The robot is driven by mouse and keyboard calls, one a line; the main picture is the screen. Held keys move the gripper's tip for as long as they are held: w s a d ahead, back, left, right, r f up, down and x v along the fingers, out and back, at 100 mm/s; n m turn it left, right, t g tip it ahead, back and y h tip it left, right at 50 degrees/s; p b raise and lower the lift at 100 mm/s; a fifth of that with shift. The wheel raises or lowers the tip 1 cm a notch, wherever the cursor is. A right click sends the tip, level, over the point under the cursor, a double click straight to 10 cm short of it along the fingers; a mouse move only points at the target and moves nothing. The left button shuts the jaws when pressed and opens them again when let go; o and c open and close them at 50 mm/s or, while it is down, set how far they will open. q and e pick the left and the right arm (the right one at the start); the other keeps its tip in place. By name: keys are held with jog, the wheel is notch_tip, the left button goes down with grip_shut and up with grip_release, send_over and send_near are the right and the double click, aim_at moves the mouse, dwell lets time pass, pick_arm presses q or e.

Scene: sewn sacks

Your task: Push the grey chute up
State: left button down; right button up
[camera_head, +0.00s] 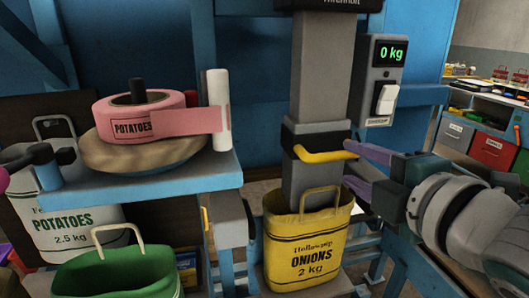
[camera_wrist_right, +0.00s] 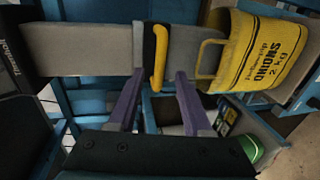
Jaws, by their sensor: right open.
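The grey chute (camera_head: 320,70) hangs upright, and its lower end goes into the mouth of the yellow onions sack (camera_head: 308,250). A yellow handle (camera_head: 322,155) sticks out from a dark collar on the chute. My right gripper (camera_head: 349,163) is open at the chute's right side, by the handle's end. In the right wrist view, the handle (camera_wrist_right: 160,55) lies across the gap between the two purple fingers (camera_wrist_right: 160,74), with space on both sides. The chute also shows there (camera_wrist_right: 85,50), lying sideways. The chute's bottom edge is hidden in the sack. My left gripper is not in view.
A scale display (camera_head: 390,53) reading 0 kg with a white switch is right of the chute. A blue shelf (camera_head: 215,175) with a pink potatoes label roll (camera_head: 133,127) stands left. A white potatoes sack (camera_head: 75,232) and a green sack (camera_head: 118,270) are below.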

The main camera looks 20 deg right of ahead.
aim_at(338, 157)
jog(key=x, duration=0.6)
grip_shut()
dwell(0.3)
dwell(1.1)
